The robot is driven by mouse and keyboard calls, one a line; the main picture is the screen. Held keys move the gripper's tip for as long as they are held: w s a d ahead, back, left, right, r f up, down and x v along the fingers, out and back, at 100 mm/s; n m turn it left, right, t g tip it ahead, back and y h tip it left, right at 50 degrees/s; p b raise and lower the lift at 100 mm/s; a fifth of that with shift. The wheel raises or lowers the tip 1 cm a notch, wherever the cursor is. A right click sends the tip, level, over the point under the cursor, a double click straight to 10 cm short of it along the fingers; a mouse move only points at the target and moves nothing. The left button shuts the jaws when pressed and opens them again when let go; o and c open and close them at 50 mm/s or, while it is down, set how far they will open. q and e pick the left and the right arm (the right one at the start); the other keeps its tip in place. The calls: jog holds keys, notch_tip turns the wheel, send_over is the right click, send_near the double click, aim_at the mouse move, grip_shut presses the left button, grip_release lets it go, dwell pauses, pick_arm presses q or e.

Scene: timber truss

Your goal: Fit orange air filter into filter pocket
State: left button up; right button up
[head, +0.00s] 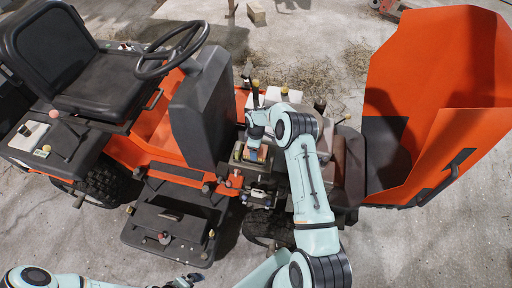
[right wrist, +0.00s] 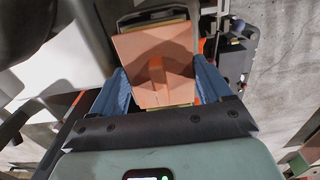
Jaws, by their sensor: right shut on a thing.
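The orange air filter (right wrist: 155,65) is a block with a raised tab on its near face. It sits between the two blue fingers of my right gripper (right wrist: 162,85), which is shut on it. In the head view my right gripper (head: 256,153) is down at the engine, just right of the dark dash panel; the filter is small there and mostly hidden. A pale rectangular edge (right wrist: 153,16) shows just beyond the filter and may be the pocket; I cannot tell how far the filter is in. My left gripper (head: 183,282) is at the bottom edge, partly cut off.
The orange tractor's seat (head: 90,75) and steering wheel (head: 172,48) are at the left. The open orange hood (head: 440,110) stands at the right. Engine parts crowd round my right gripper. A black footplate (head: 168,225) lies below. The concrete floor (head: 400,240) is clear at lower right.

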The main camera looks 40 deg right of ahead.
jog(key=shift+f, duration=1.4)
jog(key=o, duration=1)
notch_tip(320, 180, up, 13)
jog(key=shift+r+b, duration=0.2)
jog(key=shift+b, duration=0.35)
jog(key=s+a+f+m+y, duration=0.2)
jog(key=s+a+f, duration=0.4)
jog(key=a+f, duration=0.15)
jog(key=s+a+f+m+y, duration=0.1)
jog(key=s+a+f+m, duration=0.2)
jog(key=s+a+f, duration=0.5)
jog(key=s+a+m, duration=0.2)
jog(key=s+a, duration=0.1)
jog(key=s, duration=0.2)
jog(key=s+a+m, duration=0.2)
jog(key=s+a, duration=0.2)
jog(key=s, duration=0.2)
jog(key=s+a+m, duration=0.2)
jog(key=s+a, duration=0.1)
jog(key=s, duration=0.3)
jog(key=shift+s+a+f+m+g+y, duration=0.2)
jog(key=shift+a+f+m+g+y, duration=0.1)
jog(key=shift+a+f+m+y, duration=0.1)
